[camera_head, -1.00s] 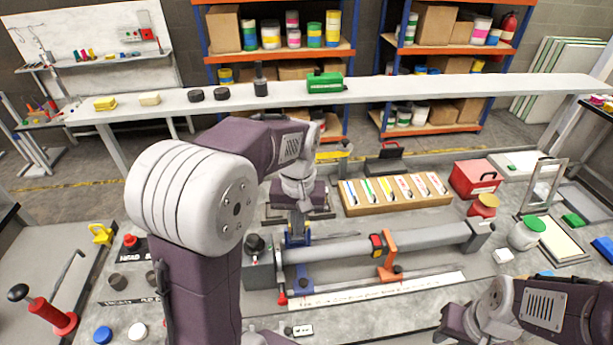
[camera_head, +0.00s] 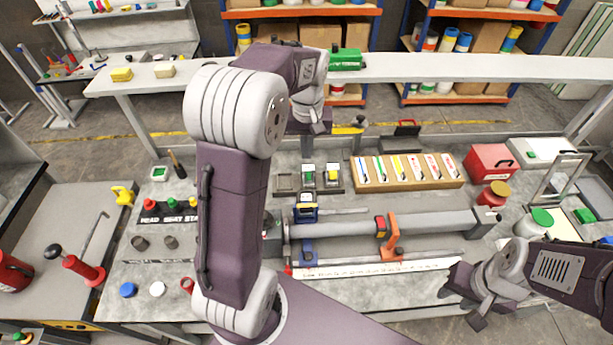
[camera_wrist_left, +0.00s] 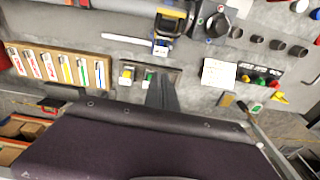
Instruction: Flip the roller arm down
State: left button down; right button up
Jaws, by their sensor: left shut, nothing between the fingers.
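A long grey bar (camera_head: 440,224) lies across the bench. A blue and yellow unit (camera_head: 305,206) sits at its left part, and an orange bracket (camera_head: 391,238) stands over it further right. I cannot tell which part is the roller arm. The unit also shows in the left wrist view (camera_wrist_left: 168,24). My left gripper (camera_head: 318,127) is raised behind the bar, near the bench's far edge, apart from the unit. It is shut and empty; its grey fingers (camera_wrist_left: 163,94) show in the wrist view. My right gripper (camera_head: 462,303) is in front of the bar's right part; its finger opening is unclear.
Small dark holders with green and yellow pieces (camera_head: 320,178) stand behind the unit. A wooden tray of coloured strips (camera_head: 408,184), a red box (camera_head: 491,163) and jars fill the back right. Red and green buttons (camera_head: 170,204) are at left. The front strip is mostly clear.

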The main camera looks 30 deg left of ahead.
pick_arm(q)
jog(key=s+d+f+p, duration=0.1)
jog(key=s+f+p, duration=0.1)
jog(key=f, duration=0.5)
jog(key=shift+s+d+f, duration=0.15)
jog(key=shift+s+d, duration=0.15)
jog(key=shift+s, duration=0.45)
